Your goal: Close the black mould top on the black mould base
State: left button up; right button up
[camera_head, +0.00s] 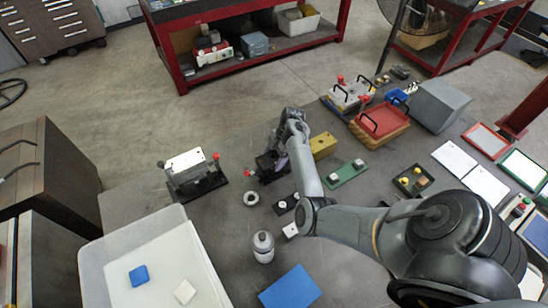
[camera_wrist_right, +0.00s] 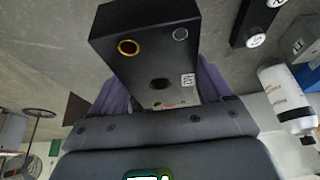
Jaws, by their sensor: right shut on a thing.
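My right gripper (camera_head: 272,156) is at the middle of the table, with its arm coming in from the right. It is shut on a black block, which I take for the black mould top; the block shows in the right wrist view (camera_wrist_right: 148,50) between the purple-grey fingers. Its visible face has a brass-coloured ring, a grey ring, a dark hole and a small white label. In the head view a dark shape (camera_head: 270,176) lies at and below the gripper. I cannot tell where the black mould top ends and the black mould base begins. My left gripper is not in view.
A white block on a black stand (camera_head: 190,172) is left of the gripper. A yellow block (camera_head: 323,146) and green plate (camera_head: 346,173) lie right. A metal ring (camera_head: 251,198), small black pieces (camera_head: 286,204) and a bottle (camera_head: 263,246) are nearer. A clear bin (camera_head: 95,262) stands front left.

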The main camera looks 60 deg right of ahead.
aim_at(276, 158)
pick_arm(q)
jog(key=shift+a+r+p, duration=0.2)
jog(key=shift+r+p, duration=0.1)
pick_arm(e)
jog(key=shift+d, duration=0.1)
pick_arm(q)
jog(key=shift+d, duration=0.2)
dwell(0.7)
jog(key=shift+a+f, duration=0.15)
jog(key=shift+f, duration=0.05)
pick_arm(e)
jog(key=shift+f, duration=0.4)
pick_arm(q)
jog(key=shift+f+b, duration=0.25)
jog(key=shift+b, duration=0.2)
pick_arm(e)
jog(key=shift+f, duration=0.6)
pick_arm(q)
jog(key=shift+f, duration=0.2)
pick_arm(e)
jog(key=shift+f, duration=0.5)
jog(key=o, duration=1.6)
jog(key=shift+w, duration=0.1)
jog(key=shift+o, duration=0.4)
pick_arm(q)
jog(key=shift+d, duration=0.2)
pick_arm(e)
jog(key=shift+f, duration=0.1)
